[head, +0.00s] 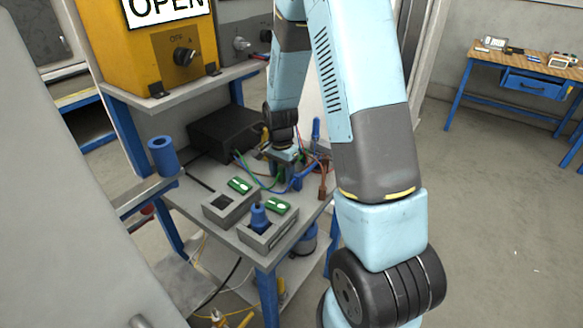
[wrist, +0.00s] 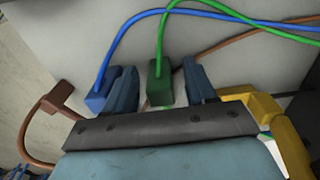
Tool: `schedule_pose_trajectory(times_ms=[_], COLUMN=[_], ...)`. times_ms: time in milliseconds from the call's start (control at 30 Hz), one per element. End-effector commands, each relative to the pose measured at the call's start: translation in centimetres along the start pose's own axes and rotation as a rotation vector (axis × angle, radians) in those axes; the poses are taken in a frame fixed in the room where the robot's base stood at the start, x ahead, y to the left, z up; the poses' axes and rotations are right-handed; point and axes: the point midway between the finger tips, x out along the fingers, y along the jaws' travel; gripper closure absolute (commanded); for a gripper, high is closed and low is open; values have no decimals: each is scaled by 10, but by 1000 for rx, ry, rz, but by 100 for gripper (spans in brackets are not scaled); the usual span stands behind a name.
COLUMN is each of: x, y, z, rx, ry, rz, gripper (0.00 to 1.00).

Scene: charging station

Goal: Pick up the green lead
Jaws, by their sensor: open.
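The green lead's plug (wrist: 160,82) stands between the two fingers of my gripper (wrist: 162,88) in the wrist view, with its green cable rising from it and curving off to the right. My gripper is open and points down at the bench. In the head view my gripper (head: 287,171) is low over the back right of the small bench, among several coloured leads; the green plug is hard to make out there.
In the wrist view a blue plug (wrist: 98,98) sits against the left finger's outer side. A brown plug (wrist: 58,97) lies further left and a yellow plug (wrist: 252,98) right. A black box (head: 223,138) and grey sockets (head: 268,240) stand on the bench (head: 190,208).

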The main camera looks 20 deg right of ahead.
Motion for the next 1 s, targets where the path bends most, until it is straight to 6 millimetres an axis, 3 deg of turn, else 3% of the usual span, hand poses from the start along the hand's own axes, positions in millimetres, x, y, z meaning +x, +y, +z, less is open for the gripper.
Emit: schedule_pose_trajectory(times_ms=[267, 833, 1000], x=[2, 2, 1], y=[0, 0, 0], z=[0, 0, -1], rx=[0, 1, 1], ry=[0, 0, 0], rz=[0, 0, 0], gripper=[46, 100, 100])
